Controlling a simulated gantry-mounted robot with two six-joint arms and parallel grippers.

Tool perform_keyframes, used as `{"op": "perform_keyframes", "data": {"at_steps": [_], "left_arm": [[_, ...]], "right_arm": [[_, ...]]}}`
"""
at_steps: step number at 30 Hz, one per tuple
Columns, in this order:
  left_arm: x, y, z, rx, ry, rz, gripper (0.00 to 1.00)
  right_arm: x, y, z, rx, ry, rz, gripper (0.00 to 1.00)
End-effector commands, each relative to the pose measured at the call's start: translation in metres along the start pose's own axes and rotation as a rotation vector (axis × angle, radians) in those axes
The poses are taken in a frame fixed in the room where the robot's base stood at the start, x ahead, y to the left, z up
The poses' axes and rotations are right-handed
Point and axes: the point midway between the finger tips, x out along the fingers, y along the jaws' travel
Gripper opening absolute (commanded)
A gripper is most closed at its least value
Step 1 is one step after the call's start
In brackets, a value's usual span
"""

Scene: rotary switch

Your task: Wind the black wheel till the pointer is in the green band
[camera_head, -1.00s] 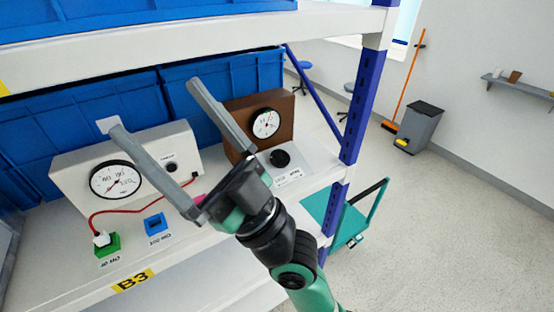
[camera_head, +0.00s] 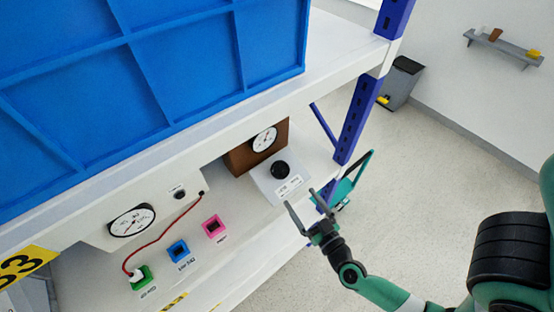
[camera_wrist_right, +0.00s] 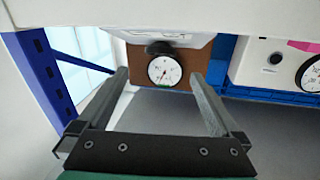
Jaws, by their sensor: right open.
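The black wheel (camera_head: 280,169) is a round knob on a light grey sloped panel in front of a brown box (camera_head: 240,160). A white dial (camera_head: 265,139) with a dark pointer is on that box. In the right wrist view, the black wheel (camera_wrist_right: 159,48) shows edge-on above the dial (camera_wrist_right: 165,70). A little green shows at the dial's rim there; where the pointer stands against it is too small to tell. My right gripper (camera_head: 300,198) is open and empty, in front of the panel and apart from the wheel. My left gripper is not in view.
Left on the shelf is a white box with another dial (camera_head: 131,221) and a red cable. Green, blue and pink sockets (camera_head: 215,228) stand in front. A blue crate (camera_head: 150,80) is on the shelf above. A blue upright (camera_head: 358,120) is right of the panel.

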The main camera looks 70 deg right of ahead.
Motion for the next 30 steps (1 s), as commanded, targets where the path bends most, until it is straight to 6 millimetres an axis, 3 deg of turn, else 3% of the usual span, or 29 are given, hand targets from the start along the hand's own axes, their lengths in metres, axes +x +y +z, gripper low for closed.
{"op": "perform_keyframes", "data": {"at_steps": [5, 18, 22, 30], "left_arm": [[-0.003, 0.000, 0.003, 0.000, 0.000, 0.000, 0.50], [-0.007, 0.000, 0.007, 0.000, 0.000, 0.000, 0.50], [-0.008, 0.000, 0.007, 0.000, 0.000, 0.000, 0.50], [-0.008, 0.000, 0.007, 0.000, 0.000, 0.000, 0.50]], "right_arm": [[0.017, 0.000, 0.001, 0.002, 0.005, 0.002, 1.00], [0.105, -0.001, -0.001, 0.001, 0.005, -0.002, 1.00], [0.116, -0.001, -0.001, 0.002, 0.004, -0.002, 1.00], [0.117, -0.001, -0.001, 0.001, 0.003, -0.003, 0.98]]}}
